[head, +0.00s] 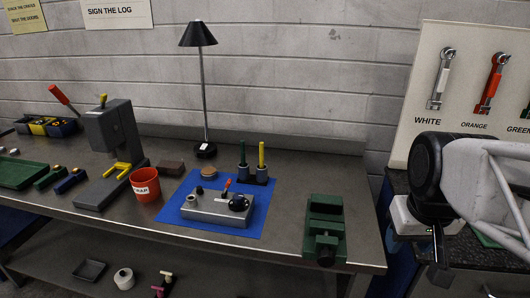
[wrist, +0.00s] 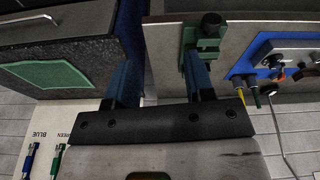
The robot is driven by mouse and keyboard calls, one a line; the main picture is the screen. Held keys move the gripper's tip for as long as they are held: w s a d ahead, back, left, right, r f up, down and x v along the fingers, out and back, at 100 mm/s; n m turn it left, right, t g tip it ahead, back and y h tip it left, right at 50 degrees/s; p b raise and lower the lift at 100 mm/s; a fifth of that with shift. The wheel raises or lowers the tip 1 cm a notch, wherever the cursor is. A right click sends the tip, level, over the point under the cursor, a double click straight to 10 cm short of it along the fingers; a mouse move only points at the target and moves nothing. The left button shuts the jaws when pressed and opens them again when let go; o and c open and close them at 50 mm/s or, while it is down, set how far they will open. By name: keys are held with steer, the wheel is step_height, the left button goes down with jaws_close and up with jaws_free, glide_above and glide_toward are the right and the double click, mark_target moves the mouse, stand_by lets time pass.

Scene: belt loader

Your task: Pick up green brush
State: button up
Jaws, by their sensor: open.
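A small green block-shaped item with a tan part (head: 50,177), which looks like the green brush, lies at the left of the metal bench, between a green tray and a similar blue item (head: 70,181). Its fine detail is too small to tell. It is not seen in the wrist view. My gripper (head: 440,248) hangs at the far right, off the bench's right end and far from the brush. In the wrist view its two fingers (wrist: 158,68) are apart, with nothing held between them.
A green vise (head: 325,228) stands at the bench's right end, nearest my gripper; it also shows in the wrist view (wrist: 203,38). A blue mat (head: 190,222) with a grey fixture, a tall lamp (head: 204,90), a red cup (head: 145,184) and a grey press (head: 112,140) stand between.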

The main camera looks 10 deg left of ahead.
steer(key=w+a+r+n, duration=0.2)
steer(key=w+a, duration=0.2)
steer(key=w, duration=0.4)
steer(key=w+a+r+n, duration=0.3)
steer(key=w+a, duration=0.1)
steer(key=w, duration=0.5)
steer(key=n+g, duration=0.2)
steer(key=n, duration=0.9)
glide_toward(242, 141)
steer(key=f, duration=0.5)
steer(key=shift+w+d+f, duration=0.15)
steer(key=shift+d+f, duration=0.2)
steer(key=shift+w+a+f+n, duration=0.15)
steer(key=shift+a+n, duration=0.15)
steer(key=shift+a, duration=0.05)
steer(key=shift+f, duration=1.3)
steer(key=shift+f, duration=0.1)
